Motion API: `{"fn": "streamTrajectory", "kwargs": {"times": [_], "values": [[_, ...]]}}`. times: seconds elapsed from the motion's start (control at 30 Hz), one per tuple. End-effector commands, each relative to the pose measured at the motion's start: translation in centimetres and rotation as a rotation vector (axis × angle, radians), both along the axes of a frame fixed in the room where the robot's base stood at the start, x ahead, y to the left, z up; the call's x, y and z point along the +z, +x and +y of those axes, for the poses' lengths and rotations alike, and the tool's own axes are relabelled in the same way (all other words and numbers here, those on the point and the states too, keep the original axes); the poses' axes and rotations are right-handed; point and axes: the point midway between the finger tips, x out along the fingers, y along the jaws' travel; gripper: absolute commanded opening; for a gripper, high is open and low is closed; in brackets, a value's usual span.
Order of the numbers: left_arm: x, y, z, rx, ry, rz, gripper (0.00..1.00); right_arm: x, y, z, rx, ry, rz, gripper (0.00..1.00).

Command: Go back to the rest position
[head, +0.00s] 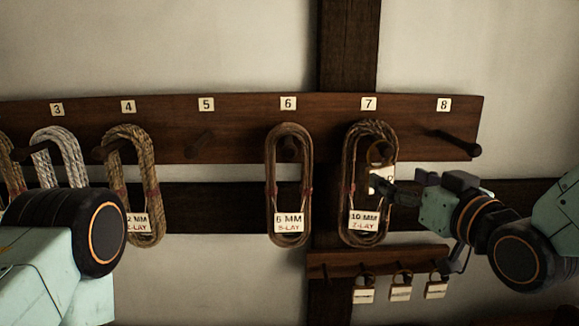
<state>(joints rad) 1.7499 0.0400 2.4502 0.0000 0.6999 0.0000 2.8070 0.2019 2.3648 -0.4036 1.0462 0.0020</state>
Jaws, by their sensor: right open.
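My right gripper (380,189) is open, its fingertips at the coil on peg 7, beside a pale tag (377,179). The tag hangs by a brass-coloured ring at peg 7, in front of the rope coil (349,165) labelled "10 MM Z-LAY". The fingers partly cover the tag, and I cannot tell whether they touch it. My left arm (60,250) comes in from the left, in front of the coils at pegs 3 and 4. Its gripper is outside the view.
A dark peg board (240,112) carries numbered pegs. A "6 MM S-LAY" coil (271,180) hangs at 6. Pegs 5 (201,144) and 8 (458,143) are bare. Coils (140,180) hang at 4 and further left. A small rack (330,263) below holds three tags (400,293).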

Motion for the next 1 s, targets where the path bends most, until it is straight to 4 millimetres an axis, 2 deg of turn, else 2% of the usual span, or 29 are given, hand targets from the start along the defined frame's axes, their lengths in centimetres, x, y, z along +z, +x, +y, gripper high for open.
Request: {"fn": "streamTrajectory", "kwargs": {"times": [0.23,0.57,0.9,1.0], "values": [[0.0,0.0,0.0,0.0,0.0,-0.001,0.52,0.0,-1.7,-0.6,0.001,0.004,0.001,0.77],[0.0,0.0,0.0,0.0,0.0,0.0,0.52,-0.1,1.1,0.5,0.001,-0.006,0.0,0.77],[0.0,0.0,0.0,0.0,0.0,0.0,0.52,-0.3,5.5,2.1,0.002,-0.005,-0.001,0.77],[0.1,0.0,0.0,0.0,0.0,0.0,0.52,0.0,4.9,2.1,0.003,-0.002,-0.001,0.77]]}}
